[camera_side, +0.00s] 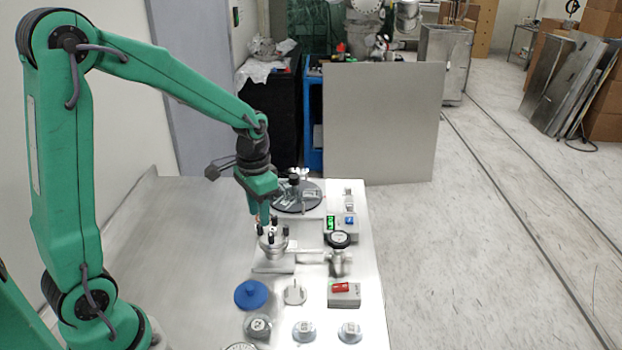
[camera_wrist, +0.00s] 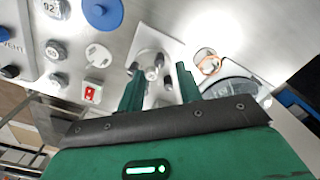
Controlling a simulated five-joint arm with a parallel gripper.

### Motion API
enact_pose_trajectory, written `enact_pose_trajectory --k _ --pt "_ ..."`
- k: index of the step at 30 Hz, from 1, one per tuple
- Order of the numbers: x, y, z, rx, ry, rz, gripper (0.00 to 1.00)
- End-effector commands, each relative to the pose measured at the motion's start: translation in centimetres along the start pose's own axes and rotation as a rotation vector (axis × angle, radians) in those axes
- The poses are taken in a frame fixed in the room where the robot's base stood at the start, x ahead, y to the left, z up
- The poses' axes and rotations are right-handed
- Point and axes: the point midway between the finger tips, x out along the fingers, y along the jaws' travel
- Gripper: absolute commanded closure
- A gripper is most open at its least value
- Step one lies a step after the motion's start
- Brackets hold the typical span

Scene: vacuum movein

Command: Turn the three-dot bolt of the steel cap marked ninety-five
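My gripper (camera_side: 264,219) points down over a steel fitting (camera_side: 273,252) with several dark upright bolts, on the bench. In the wrist view the two green fingers of my gripper (camera_wrist: 157,68) are apart, with the fitting (camera_wrist: 150,55) and its dark bolts (camera_wrist: 159,60) showing between and beyond them. I see nothing held. Whether a finger touches a bolt cannot be told. No bolt dots are readable. A round steel cap (camera_wrist: 52,9) at the top left of the wrist view carries a number like 92, too small to be sure; it also shows in the side view (camera_side: 257,326). I cannot make out a ninety-five.
A blue disc (camera_side: 251,295), a pale round piece (camera_side: 294,292) and a red-switch box (camera_side: 344,294) lie nearer the camera. Two more steel pieces (camera_side: 304,331) (camera_side: 350,332) stand in front. A valve (camera_side: 340,252) and green-display box (camera_side: 340,226) are right. The bench's left is bare.

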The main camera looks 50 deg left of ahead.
Motion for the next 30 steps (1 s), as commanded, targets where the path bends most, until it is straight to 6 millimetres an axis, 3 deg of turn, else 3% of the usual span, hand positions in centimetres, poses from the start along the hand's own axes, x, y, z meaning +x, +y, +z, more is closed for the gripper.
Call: enact_pose_trajectory --k 10,25,30 --pt "-3.8 0.0 0.0 0.0 0.002 -0.001 0.65" --pt "-4.2 0.0 0.0 0.009 0.0 0.0 0.65" --pt "-4.2 0.0 0.0 0.083 0.0 0.0 0.65"
